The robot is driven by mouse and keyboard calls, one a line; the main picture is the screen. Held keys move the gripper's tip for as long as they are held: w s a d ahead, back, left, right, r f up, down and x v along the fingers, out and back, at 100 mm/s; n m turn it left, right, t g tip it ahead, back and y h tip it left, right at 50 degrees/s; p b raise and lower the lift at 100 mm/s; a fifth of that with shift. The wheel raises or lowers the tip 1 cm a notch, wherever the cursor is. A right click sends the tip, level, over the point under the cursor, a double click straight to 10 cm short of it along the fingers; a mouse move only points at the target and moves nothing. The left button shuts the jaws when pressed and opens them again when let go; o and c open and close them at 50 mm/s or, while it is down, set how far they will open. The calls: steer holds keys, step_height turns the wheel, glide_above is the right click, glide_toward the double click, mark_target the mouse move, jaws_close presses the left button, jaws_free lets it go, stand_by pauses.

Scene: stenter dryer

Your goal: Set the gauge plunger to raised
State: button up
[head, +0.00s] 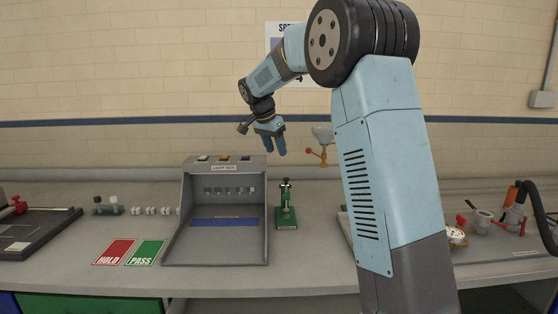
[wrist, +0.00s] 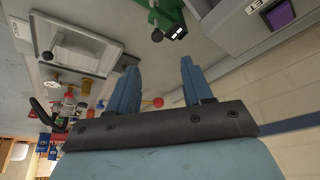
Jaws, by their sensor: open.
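The gauge is a small green stand (head: 286,218) on the bench, just right of the light box. It has a dark upright plunger with a black top (head: 286,182). I cannot tell from this distance whether the plunger is up or down.
The grey light box (head: 222,178) stands close left of the gauge. Red HOLD (head: 114,252) and green PASS (head: 146,253) cards lie further left.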

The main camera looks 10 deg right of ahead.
steer(key=shift+v, duration=1.25)
steer(key=shift+s, duration=0.1)
steer(key=s+d+r+n+t+y, duration=0.1)
steer(key=s+d+r+n, duration=0.15)
steer(key=s, duration=0.85)
steer(key=s+d+r+n+y, duration=0.1)
steer(key=s+n, duration=0.2)
steer(key=s, duration=0.8)
steer(key=s+f+n+t, duration=0.1)
steer(key=s+f, duration=0.3)
steer(key=s, duration=0.6)
steer(key=s+f+n+t+y, duration=0.1)
steer(key=s+f+n, duration=0.3)
steer(key=s, duration=0.7)
steer(key=shift+d+n+y, duration=0.3)
steer(key=shift+d+n, duration=0.05)
steer(key=shift+d, duration=0.05)
